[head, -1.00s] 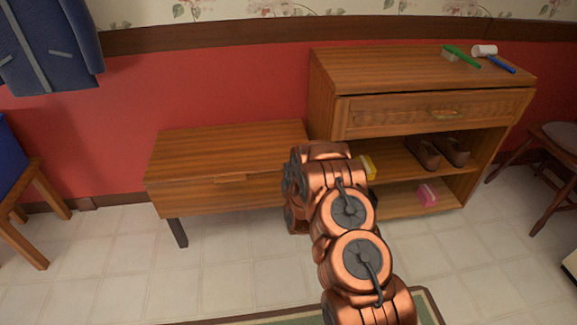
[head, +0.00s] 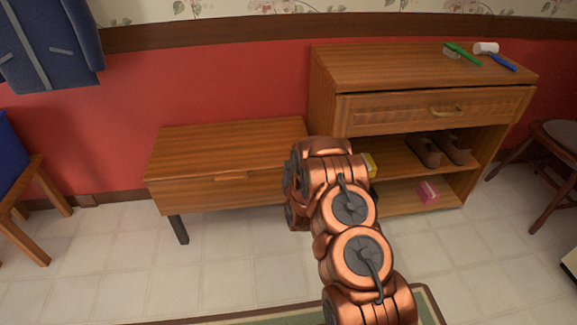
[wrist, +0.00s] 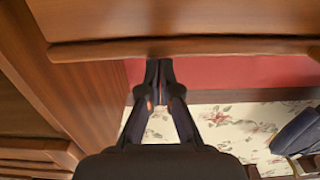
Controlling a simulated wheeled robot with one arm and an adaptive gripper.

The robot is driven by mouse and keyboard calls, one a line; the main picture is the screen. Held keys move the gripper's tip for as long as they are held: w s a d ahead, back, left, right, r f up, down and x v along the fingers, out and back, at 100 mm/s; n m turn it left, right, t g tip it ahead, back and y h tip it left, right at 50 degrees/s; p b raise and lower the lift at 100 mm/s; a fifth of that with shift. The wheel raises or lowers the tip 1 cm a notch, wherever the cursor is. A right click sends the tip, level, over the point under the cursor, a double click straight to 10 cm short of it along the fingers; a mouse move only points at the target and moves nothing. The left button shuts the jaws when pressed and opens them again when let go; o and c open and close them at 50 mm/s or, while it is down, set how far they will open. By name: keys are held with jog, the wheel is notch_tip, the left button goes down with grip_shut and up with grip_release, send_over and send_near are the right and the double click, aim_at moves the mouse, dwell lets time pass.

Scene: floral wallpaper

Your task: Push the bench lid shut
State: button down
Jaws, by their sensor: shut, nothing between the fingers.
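The wooden bench (head: 195,194) stands against the red wall, left of the cabinet. Its lid (head: 225,145) lies flat across the top in the head view, and I see no gap under its front edge. The right end of the bench is hidden by my arm, which also hides my gripper there. In the wrist view, which is upside down, my gripper (wrist: 160,68) is shut and empty. Its fingertips are close to the long edge of the lid (wrist: 200,49); I cannot tell whether they touch it.
The cabinet (head: 340,95) stands right of the bench, with shoes (head: 440,150) and a pink box (head: 428,191) on its shelves. Brushes (head: 480,55) lie on top. A chair (head: 545,155) is at right, a wooden seat (head: 30,205) at left. The tiled floor in front is mostly clear.

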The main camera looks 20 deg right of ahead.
jog(key=p+v, duration=0.1)
jog(key=v, duration=0.8)
jog(key=shift+r+p, duration=0.15)
jog(key=shift+p, duration=0.15)
jog(key=s+a+r+n+g+y, duration=0.1)
jog(key=s+a+r+g+y, duration=0.2)
jog(key=a+r+g, duration=0.4)
jog(key=s+a+r+g, duration=0.1)
jog(key=s+r+g, duration=0.4)
jog(key=s, duration=0.9)
jog(key=s+a+r+n+g+y, duration=0.15)
jog(key=s+r+g, duration=0.4)
jog(key=s, duration=0.85)
jog(key=s+a+r+g+h, duration=0.1)
jog(key=s+r+g, duration=0.2)
jog(key=s+r, duration=0.8)
jog(key=s+r+p, duration=0.2)
jog(key=r+p, duration=0.9)
jog(key=p, duration=0.1)
jog(key=s+r+t+p, duration=0.1)
jog(key=s+r+p, duration=0.1)
jog(key=r+p, duration=0.9)
jog(key=shift+s+a+p, duration=0.2)
jog(key=shift+s+p, duration=0.2)
jog(key=shift+p, duration=0.5)
jog(key=shift+t+y, duration=0.25)
